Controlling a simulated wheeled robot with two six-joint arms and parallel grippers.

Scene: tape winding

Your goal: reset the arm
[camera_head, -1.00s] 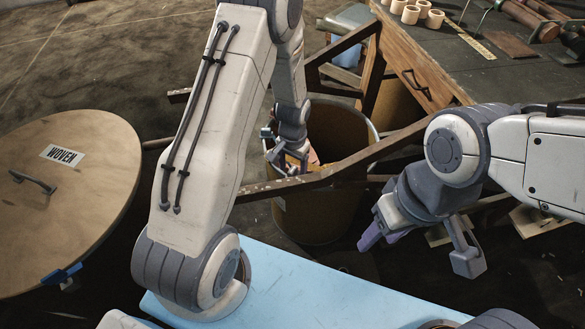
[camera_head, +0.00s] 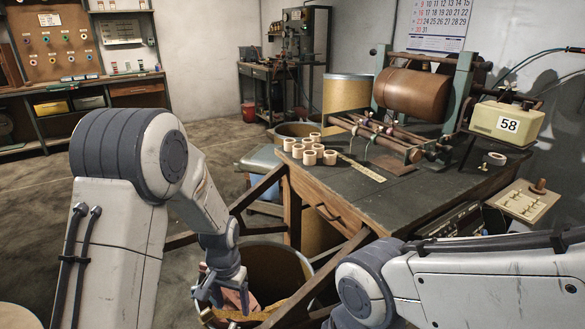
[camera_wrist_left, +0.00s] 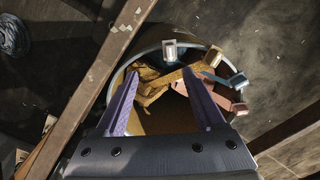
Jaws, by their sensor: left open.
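My left arm reaches down at the left in the head view. Its gripper (camera_head: 222,298) is over the round bin (camera_head: 282,268) beside the workbench. In the left wrist view the two purple-lined fingers (camera_wrist_left: 158,78) are spread apart with nothing between them held. Below them the bin (camera_wrist_left: 220,62) contains crumpled tan cloth-like strips (camera_wrist_left: 152,85) and pinkish pieces (camera_wrist_left: 212,95). My right arm comes in from the right in the head view; its gripper is out of the picture.
A wooden beam (camera_wrist_left: 88,82) runs close beside the bin. The dark-topped workbench (camera_head: 405,205) carries several pale rolls (camera_head: 308,158), a winding machine with a brown drum (camera_head: 410,93) and a box marked 58 (camera_head: 507,122). Open floor (camera_head: 215,140) lies behind.

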